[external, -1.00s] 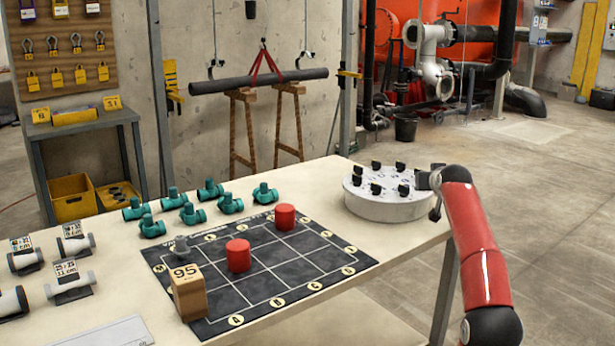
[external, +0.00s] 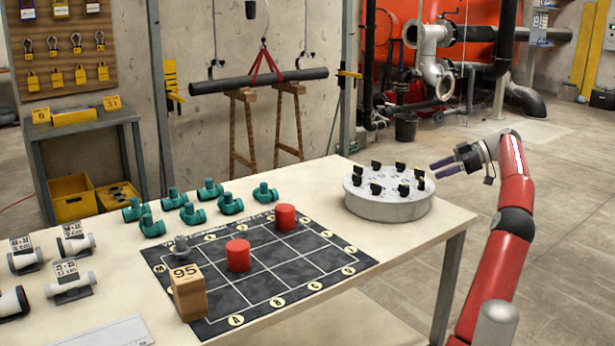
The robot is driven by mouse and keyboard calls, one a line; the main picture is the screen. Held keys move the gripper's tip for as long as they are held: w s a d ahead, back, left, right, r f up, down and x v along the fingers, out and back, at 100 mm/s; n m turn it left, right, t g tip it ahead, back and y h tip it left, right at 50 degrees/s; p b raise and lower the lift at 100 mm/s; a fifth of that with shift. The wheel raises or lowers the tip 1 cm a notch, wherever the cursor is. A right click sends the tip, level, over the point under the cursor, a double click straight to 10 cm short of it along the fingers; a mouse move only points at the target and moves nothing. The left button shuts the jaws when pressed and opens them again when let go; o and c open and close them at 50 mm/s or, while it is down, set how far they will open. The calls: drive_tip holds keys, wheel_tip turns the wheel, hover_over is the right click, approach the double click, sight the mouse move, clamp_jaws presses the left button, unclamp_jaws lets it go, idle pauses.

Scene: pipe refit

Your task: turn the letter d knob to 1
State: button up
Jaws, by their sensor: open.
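The round grey knob panel (external: 389,206) sits at the right end of the table. Several black knobs stand in a ring on its white top, one of them a knob (external: 404,191) on the near right side. The letters and numbers are too small to read, so I cannot tell which knob is d or where it points. My gripper (external: 436,172) is open and empty, with its purple fingers pointing left. In the picture it lies just right of the panel's knobs, apparently above the panel's right edge and apart from the knobs.
A black grid mat (external: 310,267) with two red cylinders (external: 285,217) lies left of the panel. A wooden block marked 95 (external: 187,291) stands on its near left corner. Several teal valves (external: 231,204) stand behind the mat.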

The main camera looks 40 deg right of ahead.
sight(422, 179)
drive_tip(key=shift+n+y, duration=0.3)
drive_tip(key=shift+n, duration=0.1)
drive_tip(key=x, duration=0.2)
drive_tip(key=b+x, duration=0.1)
drive_tip(key=x, duration=0.3)
drive_tip(key=shift+s+a+f, duration=0.2)
drive_tip(key=shift+f, duration=0.25)
